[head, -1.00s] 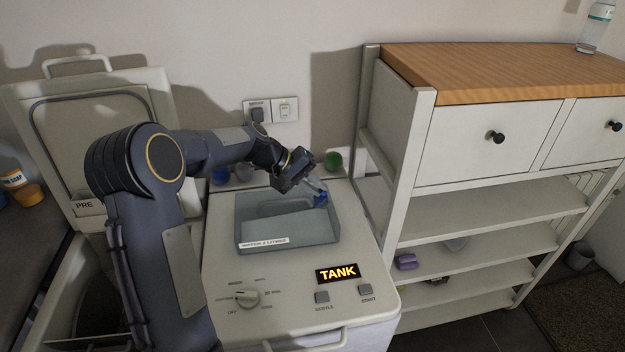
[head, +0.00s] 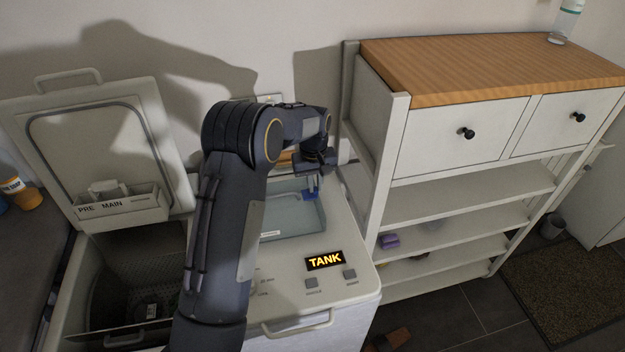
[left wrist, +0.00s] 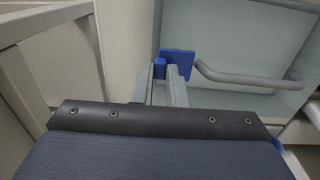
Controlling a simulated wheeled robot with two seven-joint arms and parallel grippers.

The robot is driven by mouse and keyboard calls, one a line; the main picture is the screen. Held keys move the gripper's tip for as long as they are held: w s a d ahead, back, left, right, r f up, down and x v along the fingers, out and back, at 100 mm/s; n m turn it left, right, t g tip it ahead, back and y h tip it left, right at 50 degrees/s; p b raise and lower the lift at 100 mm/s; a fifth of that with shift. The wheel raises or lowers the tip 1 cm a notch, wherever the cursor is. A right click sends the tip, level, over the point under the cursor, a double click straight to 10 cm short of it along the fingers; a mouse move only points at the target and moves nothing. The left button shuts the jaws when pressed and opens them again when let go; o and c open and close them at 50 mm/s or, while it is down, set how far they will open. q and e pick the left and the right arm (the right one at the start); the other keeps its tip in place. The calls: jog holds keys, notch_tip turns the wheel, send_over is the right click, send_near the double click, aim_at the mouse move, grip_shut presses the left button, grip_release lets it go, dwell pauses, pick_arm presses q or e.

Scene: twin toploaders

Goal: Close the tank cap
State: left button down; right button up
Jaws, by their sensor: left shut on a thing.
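The tank with its bluish see-through cap (head: 287,220) is set in the top of the right toploader, partly hidden by my left arm. My left gripper (head: 312,192) is over the back right of the tank, with its blue fingertips low at the cap. In the left wrist view, the glassy cap panel (left wrist: 240,38) has a grey bar handle (left wrist: 245,78). The cap's exact angle is hard to tell. My right gripper is out of view.
A lit TANK display (head: 325,260) and buttons are in front of the tank. The left toploader's lid (head: 100,150) stands open with its drum showing. A white shelf unit (head: 465,215) with a wooden top stands close on the right.

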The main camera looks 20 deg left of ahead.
aim_at(316, 188)
pick_arm(q)
jog(key=shift+d+f+y, duration=0.1)
jog(key=shift+f+y, duration=0.05)
jog(key=shift+y, duration=0.15)
jog(key=c, duration=1.4)
grip_release()
jog(key=shift+c, duration=0.2)
notch_tip(316, 188, up, 7)
jog(key=shift+w+f+b, duration=0.1)
jog(key=shift+b, duration=0.8)
jog(key=shift+r, duration=0.5)
